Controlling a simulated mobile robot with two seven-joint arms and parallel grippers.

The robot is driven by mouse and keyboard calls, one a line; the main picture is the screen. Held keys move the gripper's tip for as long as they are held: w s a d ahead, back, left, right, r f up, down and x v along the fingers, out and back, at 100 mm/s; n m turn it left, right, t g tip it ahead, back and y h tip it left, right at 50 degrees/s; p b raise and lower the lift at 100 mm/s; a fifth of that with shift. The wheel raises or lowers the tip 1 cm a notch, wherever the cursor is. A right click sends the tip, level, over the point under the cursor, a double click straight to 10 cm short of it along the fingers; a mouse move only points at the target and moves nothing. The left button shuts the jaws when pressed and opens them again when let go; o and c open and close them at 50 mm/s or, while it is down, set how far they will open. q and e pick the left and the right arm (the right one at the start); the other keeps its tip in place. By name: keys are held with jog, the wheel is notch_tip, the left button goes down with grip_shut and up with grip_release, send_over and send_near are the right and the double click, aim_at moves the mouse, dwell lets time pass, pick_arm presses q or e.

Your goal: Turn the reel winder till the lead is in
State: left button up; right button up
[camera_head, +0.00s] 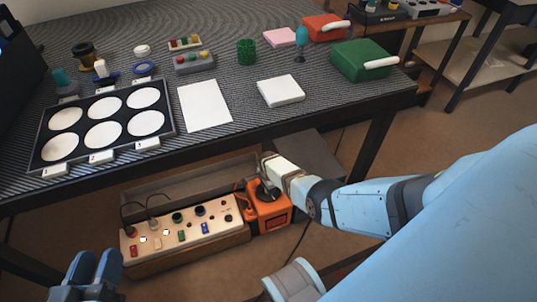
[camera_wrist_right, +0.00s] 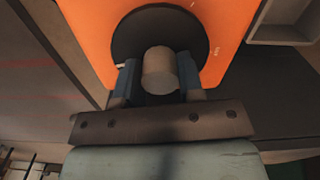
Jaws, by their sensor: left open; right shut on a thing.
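The orange reel winder (camera_head: 272,218) stands below the table at the right end of the switch panel. In the right wrist view its orange face (camera_wrist_right: 232,25) carries a black disc (camera_wrist_right: 130,38) with a pale round knob (camera_wrist_right: 160,72). My right gripper (camera_wrist_right: 158,80) is shut on the knob, one blue finger on each side. In the head view the right gripper (camera_head: 268,180) reaches the top of the winder and partly hides it. A thin dark line, perhaps the lead, runs down from near the winder; its end is unclear. My left gripper (camera_head: 95,268) is open and empty at the lower left.
The cream switch panel (camera_head: 185,228) has several coloured buttons and dark cables. Above it, the table (camera_head: 230,140) holds a tray of white discs (camera_head: 169,120), white sheets (camera_head: 204,104), a green cup (camera_head: 246,51) and a green case (camera_head: 362,60). The table leg (camera_head: 375,135) stands behind my right arm.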

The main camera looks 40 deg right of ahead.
jog(key=m, duration=0.5)
jog(key=shift+m, duration=0.3)
dwell(0.4)
jog(key=o, duration=0.9)
